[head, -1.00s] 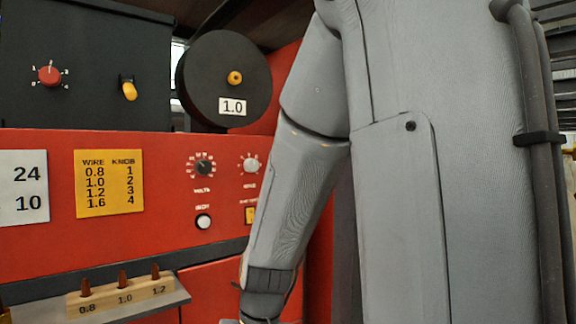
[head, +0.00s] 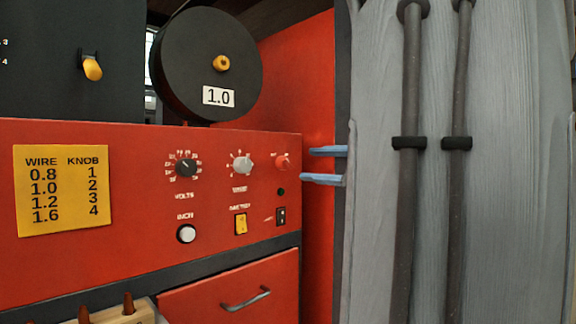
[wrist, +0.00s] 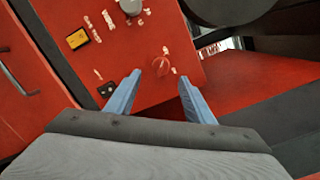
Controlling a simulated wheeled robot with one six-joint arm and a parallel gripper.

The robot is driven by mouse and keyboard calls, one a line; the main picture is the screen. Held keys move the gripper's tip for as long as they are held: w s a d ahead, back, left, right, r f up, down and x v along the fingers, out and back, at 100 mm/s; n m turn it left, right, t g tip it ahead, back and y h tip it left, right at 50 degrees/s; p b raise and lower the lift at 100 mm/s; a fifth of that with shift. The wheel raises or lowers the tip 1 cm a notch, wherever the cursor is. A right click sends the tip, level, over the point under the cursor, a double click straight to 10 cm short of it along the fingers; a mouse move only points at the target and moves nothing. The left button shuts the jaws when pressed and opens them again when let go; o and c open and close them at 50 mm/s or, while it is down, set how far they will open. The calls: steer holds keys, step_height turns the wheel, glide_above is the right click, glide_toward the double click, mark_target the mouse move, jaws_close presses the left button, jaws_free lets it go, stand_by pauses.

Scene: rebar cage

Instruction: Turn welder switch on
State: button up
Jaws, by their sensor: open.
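The red welder panel (head: 140,240) fills the left of the head view. Which one is the welder's power switch is too small to read. My gripper (head: 308,165) is open and empty, its blue fingers pointing left at the panel's right end, level with the red knob. In the wrist view the red knob (wrist: 160,66) lies between and just beyond the fingertips (wrist: 159,77).
The volts dial (head: 186,167), a grey knob (head: 243,164) and a white button (head: 187,234) sit further left. A wire spool (head: 205,65) marked 1.0 stands above. A drawer handle (head: 246,299) is below. A yellow wire chart (head: 62,190) is at left.

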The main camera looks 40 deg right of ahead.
mark_target(290, 163)
steer(key=w, duration=0.2)
steer(key=w+a+p, duration=0.1)
steer(key=w, duration=0.2)
steer(key=w+p, duration=0.1)
steer(key=w, duration=0.1)
steer(key=shift+w+a+r, duration=0.1)
steer(key=shift+w+a, duration=0.1)
steer(key=shift+w, duration=0.05)
steer(key=c, duration=1)
